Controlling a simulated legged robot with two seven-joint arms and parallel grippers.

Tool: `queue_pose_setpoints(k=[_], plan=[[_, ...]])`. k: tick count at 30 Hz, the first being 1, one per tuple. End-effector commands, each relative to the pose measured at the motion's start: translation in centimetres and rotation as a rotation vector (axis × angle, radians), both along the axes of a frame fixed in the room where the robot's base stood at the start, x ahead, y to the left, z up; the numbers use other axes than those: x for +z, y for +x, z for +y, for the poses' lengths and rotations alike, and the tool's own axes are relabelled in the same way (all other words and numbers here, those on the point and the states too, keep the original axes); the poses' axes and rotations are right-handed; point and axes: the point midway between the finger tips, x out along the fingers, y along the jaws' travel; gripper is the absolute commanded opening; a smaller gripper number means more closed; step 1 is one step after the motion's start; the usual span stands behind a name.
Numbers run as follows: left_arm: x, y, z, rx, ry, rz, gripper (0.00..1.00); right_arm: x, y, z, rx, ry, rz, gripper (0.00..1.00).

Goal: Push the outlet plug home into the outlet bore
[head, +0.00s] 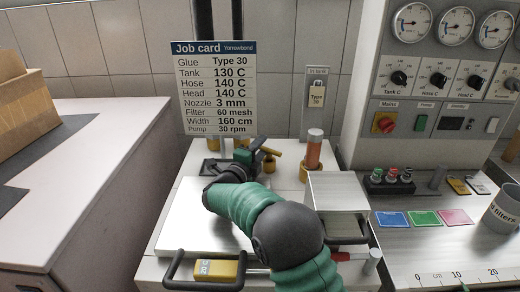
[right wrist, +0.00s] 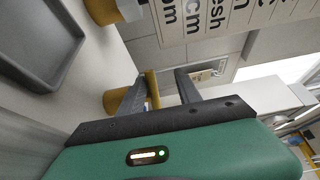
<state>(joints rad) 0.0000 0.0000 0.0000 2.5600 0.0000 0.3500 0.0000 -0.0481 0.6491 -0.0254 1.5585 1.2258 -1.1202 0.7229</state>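My right gripper (head: 257,147) is at the back of the metal unit, below the job card, at the end of my green and black arm. In the right wrist view its two grey fingers (right wrist: 165,90) stand apart with a slim brass bar (right wrist: 153,88) between them. The bar is closer to the left finger, and a gap shows on its right. A round brass piece (right wrist: 116,101) is beside the left finger. I cannot tell which brass part is the outlet plug. The outlet bore cannot be made out. My left gripper is not in view.
The job card (head: 215,88) stands behind the gripper. An orange cylinder (head: 314,150) and a metal box (head: 337,192) are to its right. A grey tray (right wrist: 40,45) shows in the wrist view.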

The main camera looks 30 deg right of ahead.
Motion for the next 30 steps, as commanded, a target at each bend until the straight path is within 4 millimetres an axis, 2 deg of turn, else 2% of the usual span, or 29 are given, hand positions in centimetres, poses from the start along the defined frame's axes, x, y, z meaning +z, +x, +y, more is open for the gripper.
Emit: queue_pose_setpoints(k=[4, 7, 21, 24, 30], plan=[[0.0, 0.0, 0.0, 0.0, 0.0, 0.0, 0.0, -0.5, -0.1, 0.2, 0.001, 0.004, 0.008, 0.39], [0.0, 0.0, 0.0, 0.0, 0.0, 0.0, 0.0, -0.5, -0.7, 1.2, 0.002, 0.005, 0.007, 0.39], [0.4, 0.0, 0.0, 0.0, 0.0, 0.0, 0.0, -0.5, -7.6, 11.9, 0.007, 0.003, 0.009, 0.39], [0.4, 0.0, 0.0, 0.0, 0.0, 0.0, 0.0, -0.6, -8.6, 13.4, 0.007, 0.004, 0.01, 0.39], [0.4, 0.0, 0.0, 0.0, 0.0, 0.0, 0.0, -0.6, -9.3, 14.4, 0.006, 0.003, 0.01, 0.39]])
